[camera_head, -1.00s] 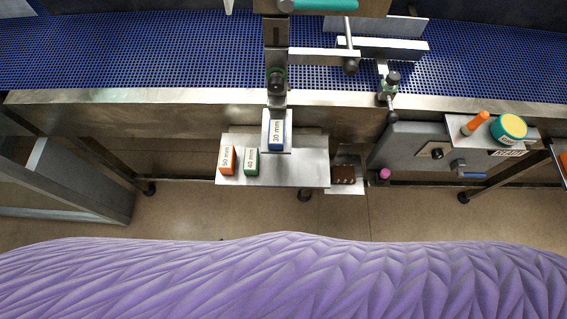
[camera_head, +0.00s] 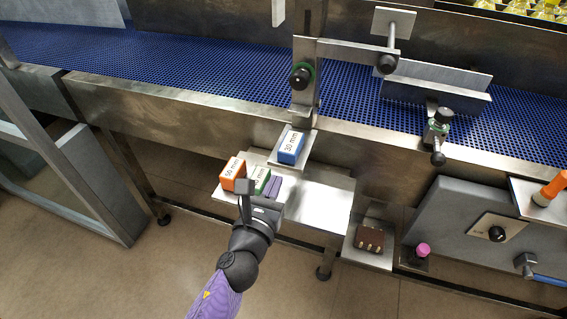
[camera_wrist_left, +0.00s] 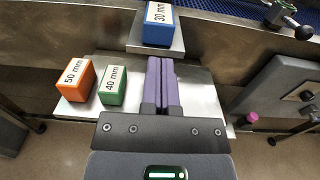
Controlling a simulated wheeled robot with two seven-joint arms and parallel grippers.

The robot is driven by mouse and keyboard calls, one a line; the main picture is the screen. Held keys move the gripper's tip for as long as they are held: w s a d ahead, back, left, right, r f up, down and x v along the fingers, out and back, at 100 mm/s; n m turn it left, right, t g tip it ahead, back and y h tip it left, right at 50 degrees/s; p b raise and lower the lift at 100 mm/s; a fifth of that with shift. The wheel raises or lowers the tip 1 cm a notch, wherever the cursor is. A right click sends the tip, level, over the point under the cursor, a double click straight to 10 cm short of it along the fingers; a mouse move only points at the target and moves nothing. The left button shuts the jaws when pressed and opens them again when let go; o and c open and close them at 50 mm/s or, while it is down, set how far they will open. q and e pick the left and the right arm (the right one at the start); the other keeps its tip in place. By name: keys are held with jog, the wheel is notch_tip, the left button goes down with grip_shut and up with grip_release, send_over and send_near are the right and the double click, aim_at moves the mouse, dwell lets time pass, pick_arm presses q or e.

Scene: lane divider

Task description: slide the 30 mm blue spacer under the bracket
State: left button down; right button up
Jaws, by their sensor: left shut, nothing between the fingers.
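The blue 30 mm spacer (camera_head: 291,147) rests on a small metal ledge (camera_head: 305,160), in front of the foot of the upright metal bracket (camera_head: 306,95) with a black knob. It also shows at the top of the left wrist view (camera_wrist_left: 158,24). My left gripper (camera_head: 272,186) is shut with its purple fingers together and empty. In the left wrist view its fingertips (camera_wrist_left: 161,64) point at the ledge, short of the blue spacer and apart from it. The gripper partly hides the green 40 mm spacer (camera_head: 261,180) in the head view. My right gripper is not in view.
An orange 50 mm spacer (camera_head: 232,174) stands left of the green one on the metal shelf (camera_head: 325,205). A brown block (camera_head: 369,238) sits on a lower plate to the right. The blue conveyor belt (camera_head: 200,75) runs behind. The shelf's right side is clear.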

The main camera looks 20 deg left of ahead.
aim_at(286, 157)
pick_arm(q)
jog(key=w, duration=0.5)
jog(key=shift+w+f, duration=0.1)
jog(key=shift+w, duration=0.2)
jog(key=w+b, duration=0.1)
jog(key=w, duration=0.3)
jog(key=shift+d+f+b, duration=0.1)
jog(key=shift+b, duration=0.2)
jog(key=shift+w, duration=0.35)
